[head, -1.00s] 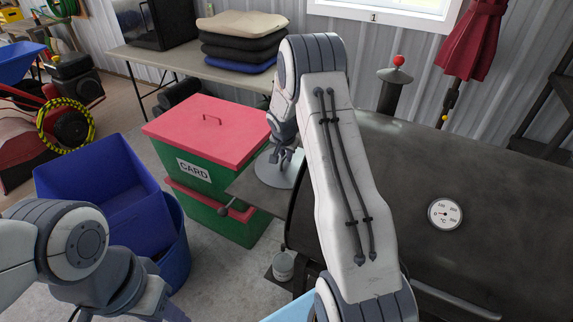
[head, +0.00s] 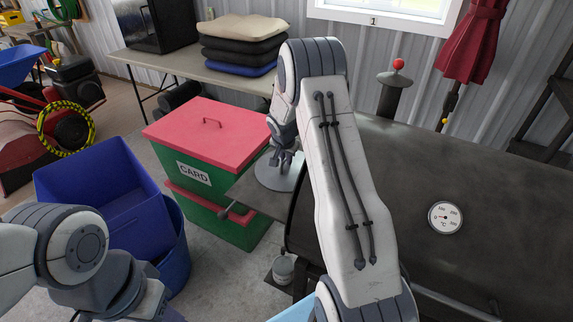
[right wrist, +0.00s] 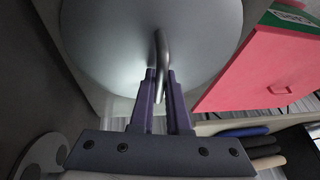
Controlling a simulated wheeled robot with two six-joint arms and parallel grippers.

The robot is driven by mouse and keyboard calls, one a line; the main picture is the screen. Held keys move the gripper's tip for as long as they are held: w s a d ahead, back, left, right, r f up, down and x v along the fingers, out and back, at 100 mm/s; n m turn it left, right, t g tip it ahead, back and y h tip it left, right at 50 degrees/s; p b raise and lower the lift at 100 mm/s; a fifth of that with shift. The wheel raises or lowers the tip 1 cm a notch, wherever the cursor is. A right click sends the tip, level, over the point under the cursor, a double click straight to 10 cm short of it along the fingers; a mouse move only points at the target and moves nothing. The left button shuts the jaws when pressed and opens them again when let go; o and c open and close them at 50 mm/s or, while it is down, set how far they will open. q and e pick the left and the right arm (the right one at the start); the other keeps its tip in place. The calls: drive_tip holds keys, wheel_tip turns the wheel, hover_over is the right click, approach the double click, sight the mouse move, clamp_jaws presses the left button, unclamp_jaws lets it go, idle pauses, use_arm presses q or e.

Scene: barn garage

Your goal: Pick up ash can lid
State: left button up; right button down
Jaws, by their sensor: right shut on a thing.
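The ash can lid (head: 268,177) is a round, pale grey metal disc beside the dark grill, partly hidden by my right gripper. My right gripper (head: 285,158) is over it, at the end of my right arm. In the right wrist view the lid (right wrist: 105,45) fills the top, and its curved metal handle (right wrist: 161,50) stands between the two purple fingers of my right gripper (right wrist: 160,78), which are shut on it. Whether the lid rests on the shelf below or hangs just above it, I cannot tell. My left arm shows at the lower left, but its gripper does not.
A dark grill (head: 410,190) with a side shelf (head: 262,201) stands at the right. A green bin with a red lid (head: 190,140) stands just left of the ash can lid. Blue bins (head: 115,215) stand farther left. A table with cushions (head: 240,45) is behind.

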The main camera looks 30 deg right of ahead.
drive_tip(key=shift+r, duration=0.1)
drive_tip(key=shift+w+a+r, duration=0.1)
drive_tip(key=shift+w+r, duration=0.15)
drive_tip(key=shift+r, duration=0.3)
wheel_tip(320, 180, up, 6)
drive_tip(key=shift+f+b, duration=0.25)
drive_tip(key=shift+b, duration=0.15)
drive_tip(key=w+a, duration=0.5)
drive_tip(key=w, duration=0.3)
drive_tip(key=w+a, duration=0.5)
drive_tip(key=w, duration=0.3)
drive_tip(key=shift+w+r, duration=0.2)
drive_tip(key=shift+w, duration=0.15)
